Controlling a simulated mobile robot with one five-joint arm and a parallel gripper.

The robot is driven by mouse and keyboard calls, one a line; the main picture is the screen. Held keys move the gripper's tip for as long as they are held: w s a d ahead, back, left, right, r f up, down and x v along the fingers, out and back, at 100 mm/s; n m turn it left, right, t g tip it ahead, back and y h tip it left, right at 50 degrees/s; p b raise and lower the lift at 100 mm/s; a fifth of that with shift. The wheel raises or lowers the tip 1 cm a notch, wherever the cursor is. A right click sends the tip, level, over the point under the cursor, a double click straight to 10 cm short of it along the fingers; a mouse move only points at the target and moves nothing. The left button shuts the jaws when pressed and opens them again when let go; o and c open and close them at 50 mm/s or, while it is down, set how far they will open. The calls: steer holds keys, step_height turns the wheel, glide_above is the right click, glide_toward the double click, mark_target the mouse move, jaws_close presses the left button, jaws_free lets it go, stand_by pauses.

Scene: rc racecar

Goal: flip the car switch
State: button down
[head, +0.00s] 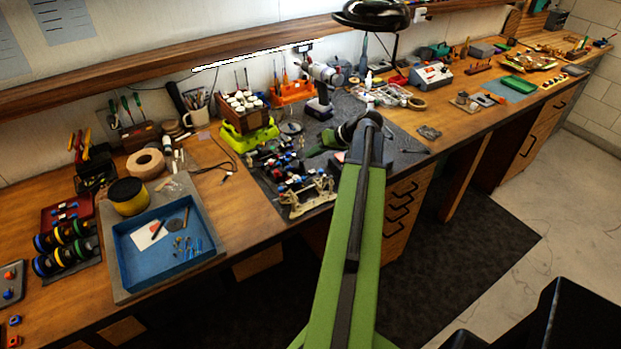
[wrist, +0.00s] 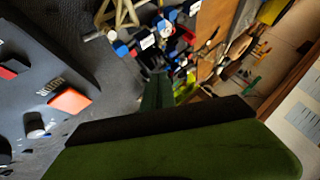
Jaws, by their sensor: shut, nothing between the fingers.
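The racecar shows in the head view as a beige frame (head: 306,194) on the dark mat, amid blue, red and black parts. Its beige frame (wrist: 117,16) is at the top of the wrist view. A dark grey panel (wrist: 45,72) at the left of the wrist view carries lettering, an orange-red switch-like block (wrist: 69,100) and a pale knob (wrist: 35,122). I cannot tell whether this panel belongs to the car.
A blue tray (head: 125,251) lies at the front left of the wooden bench. A yellow-green stand (head: 247,139) and a drill (head: 320,80) stand behind the car. A lamp (head: 371,14) hangs above.

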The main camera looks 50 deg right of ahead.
steer(key=shift+f+b, duration=1.55)
steer(key=shift+f, duration=0.6)
steer(key=shift+f+b, duration=0.4)
steer(key=shift+f, duration=0.25)
stand_by(0.5)
steer(key=shift+r+p, duration=0.45)
steer(key=shift+r, duration=0.25)
step_height(320, 180, up, 5)
steer(key=p, duration=0.5)
stand_by(0.5)
